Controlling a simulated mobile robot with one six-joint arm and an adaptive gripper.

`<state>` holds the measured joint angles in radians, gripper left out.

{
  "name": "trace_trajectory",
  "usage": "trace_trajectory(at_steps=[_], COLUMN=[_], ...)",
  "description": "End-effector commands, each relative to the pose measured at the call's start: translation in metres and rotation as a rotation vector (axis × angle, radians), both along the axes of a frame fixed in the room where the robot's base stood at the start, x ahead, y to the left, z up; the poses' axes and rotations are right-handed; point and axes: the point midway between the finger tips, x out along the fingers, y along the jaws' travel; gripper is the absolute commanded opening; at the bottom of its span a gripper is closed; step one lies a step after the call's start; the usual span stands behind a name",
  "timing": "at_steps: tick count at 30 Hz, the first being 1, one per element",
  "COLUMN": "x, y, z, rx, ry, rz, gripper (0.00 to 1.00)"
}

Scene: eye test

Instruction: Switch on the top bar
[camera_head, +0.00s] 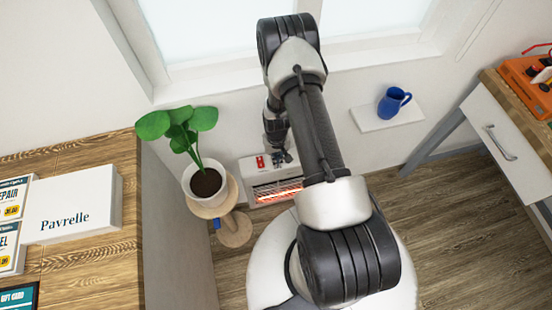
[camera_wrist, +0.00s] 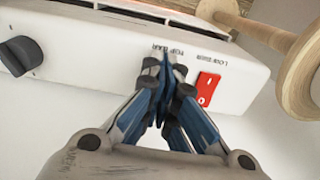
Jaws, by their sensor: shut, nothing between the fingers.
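A white heater (camera_head: 258,177) stands low against the wall, and orange-red glow shows at its front grille. In the wrist view the heater panel (camera_wrist: 110,72) is upside down, with the labels "TOP BAR" and "LOW BAR". A red rocker switch (camera_wrist: 208,88) sits by the "LOW BAR" label; it also shows in the head view (camera_head: 260,162). My gripper (camera_wrist: 166,65) is shut and empty, its fingertips at the "TOP BAR" label; it also shows in the head view (camera_head: 281,157). The fingers hide the spot where a top bar switch would be. I cannot tell whether they touch the panel.
A black knob (camera_wrist: 21,55) is on the panel's other side. A potted plant (camera_head: 206,182) on a round wooden stand (camera_head: 236,231) is close left of the heater. A blue jug (camera_head: 393,102) sits on a small wall shelf. A wooden counter (camera_head: 100,260) is at left.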

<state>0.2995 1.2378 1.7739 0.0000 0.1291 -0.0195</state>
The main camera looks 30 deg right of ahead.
Motion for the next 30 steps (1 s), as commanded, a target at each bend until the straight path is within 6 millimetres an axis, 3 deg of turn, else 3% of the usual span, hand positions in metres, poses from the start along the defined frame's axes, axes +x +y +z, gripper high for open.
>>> trace_trajectory(at_steps=[5,30], x=[0.000,0.000], y=[0.000,0.000], z=[0.006,0.070], rx=[0.000,0.000], ry=[0.001,0.000], rz=[0.000,0.000], gripper=[0.00,0.00])
